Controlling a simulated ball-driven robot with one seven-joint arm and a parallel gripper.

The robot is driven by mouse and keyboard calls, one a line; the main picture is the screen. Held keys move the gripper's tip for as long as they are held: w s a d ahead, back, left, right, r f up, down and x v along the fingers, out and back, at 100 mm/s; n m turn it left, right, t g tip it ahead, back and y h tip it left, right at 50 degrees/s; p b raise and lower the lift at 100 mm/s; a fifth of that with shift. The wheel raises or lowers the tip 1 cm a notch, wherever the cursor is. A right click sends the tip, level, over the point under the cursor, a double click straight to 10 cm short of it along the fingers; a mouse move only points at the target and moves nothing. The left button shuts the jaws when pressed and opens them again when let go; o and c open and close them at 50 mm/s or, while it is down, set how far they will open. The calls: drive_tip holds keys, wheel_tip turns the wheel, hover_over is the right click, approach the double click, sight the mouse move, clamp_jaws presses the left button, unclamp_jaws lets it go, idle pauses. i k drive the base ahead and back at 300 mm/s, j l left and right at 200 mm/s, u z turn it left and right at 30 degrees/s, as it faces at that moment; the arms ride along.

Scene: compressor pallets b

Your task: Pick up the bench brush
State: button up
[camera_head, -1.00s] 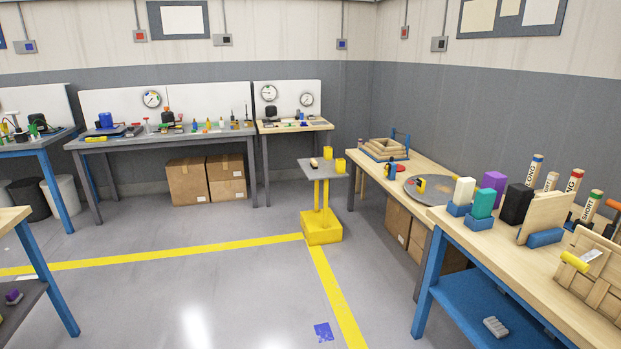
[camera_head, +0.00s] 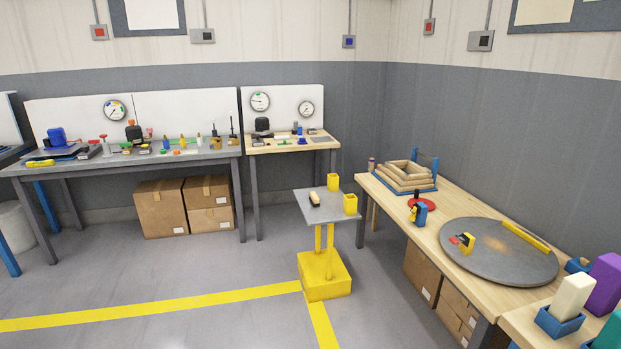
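A small tan and dark object (camera_head: 314,200), which looks like the bench brush, lies on the grey top of a yellow pedestal stand (camera_head: 341,215). It is small in the picture, so its bristles and handle cannot be made out clearly. Two yellow cups or blocks stand on the same top: one at the back (camera_head: 333,182) and one at the right edge (camera_head: 350,205). Both are apart from the brush-like object. My gripper is not in view.
A wooden bench with a round grey turntable (camera_head: 487,252) stands right of the stand. Workbenches (camera_head: 120,158) line the back wall, with cardboard boxes (camera_head: 161,208) below. The floor (camera_head: 220,275) in front is clear, marked with yellow lines.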

sight(313, 199)
drive_tip(key=i, duration=1.9)
drive_tip(key=i+u, duration=0.15)
drive_tip(key=i, duration=0.45)
drive_tip(key=i+l+u, duration=0.1)
drive_tip(key=i, duration=0.45)
drive_tip(key=i+l+u, duration=0.15)
drive_tip(key=i, duration=0.4)
drive_tip(key=i+l+u, duration=0.6)
drive_tip(key=i, duration=0.15)
